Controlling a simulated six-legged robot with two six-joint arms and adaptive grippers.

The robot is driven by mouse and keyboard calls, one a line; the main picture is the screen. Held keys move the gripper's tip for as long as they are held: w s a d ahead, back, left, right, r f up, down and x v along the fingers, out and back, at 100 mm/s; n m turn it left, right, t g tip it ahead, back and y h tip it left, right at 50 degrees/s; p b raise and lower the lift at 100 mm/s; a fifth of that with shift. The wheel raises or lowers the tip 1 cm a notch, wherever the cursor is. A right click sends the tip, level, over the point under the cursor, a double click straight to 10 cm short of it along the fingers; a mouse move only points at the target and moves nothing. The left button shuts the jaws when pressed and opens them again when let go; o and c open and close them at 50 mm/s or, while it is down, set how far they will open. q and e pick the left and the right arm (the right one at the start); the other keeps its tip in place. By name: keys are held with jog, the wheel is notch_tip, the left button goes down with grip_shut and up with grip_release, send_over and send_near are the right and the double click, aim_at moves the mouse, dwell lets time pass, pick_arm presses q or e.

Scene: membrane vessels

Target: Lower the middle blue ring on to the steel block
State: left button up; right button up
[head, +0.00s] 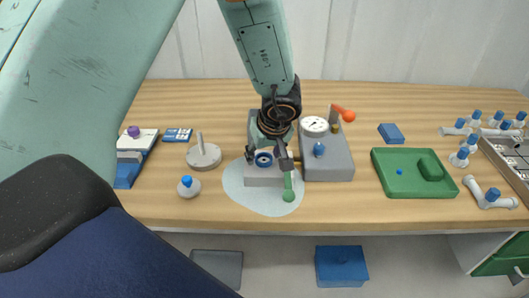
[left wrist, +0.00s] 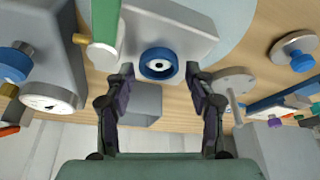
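The blue ring (head: 264,160) is at the top of the pale steel block (head: 264,178), near its middle. In the left wrist view the ring (left wrist: 161,63) lies flat against the block (left wrist: 180,22), with a white centre that has a dark spot. My left gripper (head: 268,154) is just above the block. In the left wrist view its two dark fingertips (left wrist: 160,70) stand on either side of the ring, with a small gap at each side. The gripper looks open and holds nothing. My right gripper is not in view.
A grey gauge box (head: 328,165) with an orange-ended handle is just right. A grey disc with a post (head: 204,155) is left. A green tray (head: 414,183) lies farther right.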

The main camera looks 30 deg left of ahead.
pick_arm(q)
jog(key=shift+o, duration=0.7)
jog(key=shift+d+r, duration=0.1)
jog(key=shift+w, duration=0.1)
jog(key=v, duration=1.1)
jog(key=shift+r, duration=0.35)
jog(key=shift+s+d, duration=0.1)
jog(key=shift+s, duration=0.15)
